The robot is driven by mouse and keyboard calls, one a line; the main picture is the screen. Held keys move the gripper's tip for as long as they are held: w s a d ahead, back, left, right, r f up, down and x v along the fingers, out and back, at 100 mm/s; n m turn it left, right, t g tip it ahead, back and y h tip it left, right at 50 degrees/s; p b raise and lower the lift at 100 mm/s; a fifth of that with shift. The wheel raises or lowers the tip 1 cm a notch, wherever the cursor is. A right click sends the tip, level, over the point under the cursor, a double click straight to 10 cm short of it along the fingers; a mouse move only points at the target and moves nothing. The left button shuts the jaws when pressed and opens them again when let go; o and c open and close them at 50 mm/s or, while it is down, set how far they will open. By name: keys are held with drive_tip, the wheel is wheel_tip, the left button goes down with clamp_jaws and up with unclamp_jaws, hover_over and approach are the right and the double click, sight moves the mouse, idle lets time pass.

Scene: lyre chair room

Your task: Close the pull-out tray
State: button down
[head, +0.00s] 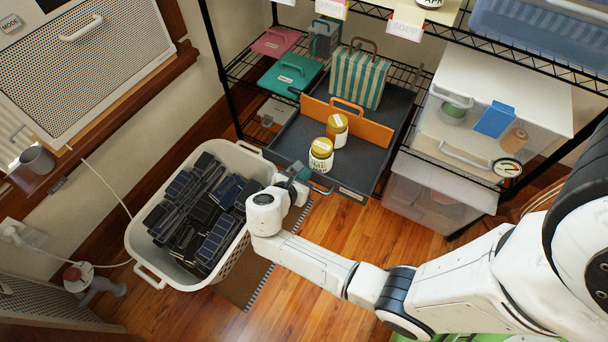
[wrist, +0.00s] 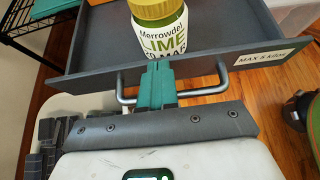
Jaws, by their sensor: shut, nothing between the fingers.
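The pull-out tray (head: 280,148) is dark grey and juts out from the wire shelf rack in the head view. Its front wall (wrist: 95,55) and metal handle (wrist: 222,82) show close up in the wrist view. Two jars with yellow lids stand on it, the nearer one labelled lime (head: 321,153). An orange divider (head: 358,122) stands behind them. My gripper (wrist: 157,70), with teal fingers, is shut and empty at the tray's front. The fingers overlap the handle's middle; I cannot tell whether they touch it. In the head view my gripper (head: 302,174) is at the front's left part.
A white basket (head: 140,243) full of dark cases stands left of the tray, close to my gripper. A striped box (head: 358,80) stands behind the divider. Clear bins (head: 430,200) are at the right. Wooden floor (head: 340,235) is free in front.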

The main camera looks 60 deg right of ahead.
drive_tip(key=shift+d, duration=0.1)
drive_tip(key=d, duration=2.3)
drive_tip(key=shift+w+d+f+b, duration=0.1)
drive_tip(key=shift+w+d+b, duration=0.2)
drive_tip(key=shift+w+d, duration=0.1)
drive_tip(key=shift+d, duration=0.75)
drive_tip(key=shift+w, duration=0.1)
drive_tip(key=shift+d+r, duration=0.15)
drive_tip(key=shift+r, duration=0.05)
